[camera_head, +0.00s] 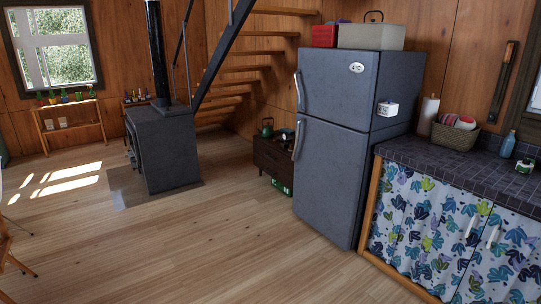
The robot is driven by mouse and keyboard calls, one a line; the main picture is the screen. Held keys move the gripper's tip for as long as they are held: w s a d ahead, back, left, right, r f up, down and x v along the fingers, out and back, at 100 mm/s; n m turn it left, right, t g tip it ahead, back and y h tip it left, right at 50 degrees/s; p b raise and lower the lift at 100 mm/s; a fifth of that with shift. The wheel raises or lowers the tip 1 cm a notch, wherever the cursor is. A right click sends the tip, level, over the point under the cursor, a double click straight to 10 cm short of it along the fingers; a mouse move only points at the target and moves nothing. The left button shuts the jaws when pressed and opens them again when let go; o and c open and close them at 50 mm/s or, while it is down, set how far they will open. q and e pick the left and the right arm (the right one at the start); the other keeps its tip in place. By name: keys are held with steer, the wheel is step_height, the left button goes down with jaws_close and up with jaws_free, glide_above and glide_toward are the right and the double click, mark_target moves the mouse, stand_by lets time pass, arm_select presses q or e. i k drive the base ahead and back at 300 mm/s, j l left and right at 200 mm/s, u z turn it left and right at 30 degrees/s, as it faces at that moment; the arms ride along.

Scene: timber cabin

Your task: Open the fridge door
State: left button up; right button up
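The fridge (331,170) is dark blue-grey and stands upright right of the centre, against the wood wall. It has a small upper door (338,88) with a white oval badge and a larger lower door (327,185). Both doors look shut. A pale vertical handle (300,91) sits on the left edge of the upper door. Another pale handle (299,140) sits at the top left of the lower door. Neither of my grippers shows in the head view.
A tiled counter (455,172) with a patterned curtain front adjoins the fridge's right side. A low dark cabinet (271,157) stands left of it. A black stove (163,150) is further left. The wooden floor (215,245) before the fridge is clear.

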mark_target(329, 157)
steer(key=i+z, duration=0.3)
steer(key=i, duration=2)
steer(key=i+l+u, duration=0.2)
steer(key=i+u, duration=0.15)
steer(key=i, duration=0.3)
steer(key=i+l+u, duration=0.3)
steer(key=i, duration=0.35)
steer(key=i+l+u, duration=0.35)
steer(key=i+l, duration=0.35)
steer(key=i+l+u, duration=0.1)
steer(key=l, duration=0.3)
steer(key=i+l, duration=0.15)
steer(key=l+u, duration=0.05)
steer(key=l, duration=0.05)
